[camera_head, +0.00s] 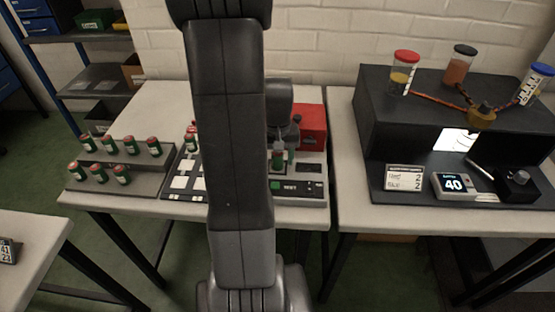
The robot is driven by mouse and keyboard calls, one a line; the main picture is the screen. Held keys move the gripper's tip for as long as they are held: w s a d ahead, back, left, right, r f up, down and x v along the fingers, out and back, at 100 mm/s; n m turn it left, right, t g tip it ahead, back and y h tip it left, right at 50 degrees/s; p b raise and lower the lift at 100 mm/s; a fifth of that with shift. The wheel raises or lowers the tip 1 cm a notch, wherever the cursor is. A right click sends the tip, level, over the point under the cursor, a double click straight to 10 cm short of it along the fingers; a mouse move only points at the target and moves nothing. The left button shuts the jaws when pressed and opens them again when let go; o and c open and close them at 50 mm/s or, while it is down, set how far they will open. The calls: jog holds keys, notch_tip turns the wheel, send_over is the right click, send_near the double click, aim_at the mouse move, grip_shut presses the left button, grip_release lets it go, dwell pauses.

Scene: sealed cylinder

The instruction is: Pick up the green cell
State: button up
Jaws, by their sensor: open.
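Several green cells with red tops (130,145) stand in two rows on a grey stepped rack at the left. Another red top shows at the left edge of my arm, mostly hidden.
A red box (309,127) stands behind the device. A black-and-white panel (185,178) lies left of it, partly behind my arm. The right table holds a black bench (400,120) with jars and a display reading 40 (452,184). A gap separates the two tables.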

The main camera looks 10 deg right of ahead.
jog(key=c, duration=1.2)
jog(key=shift+r, duration=0.15)
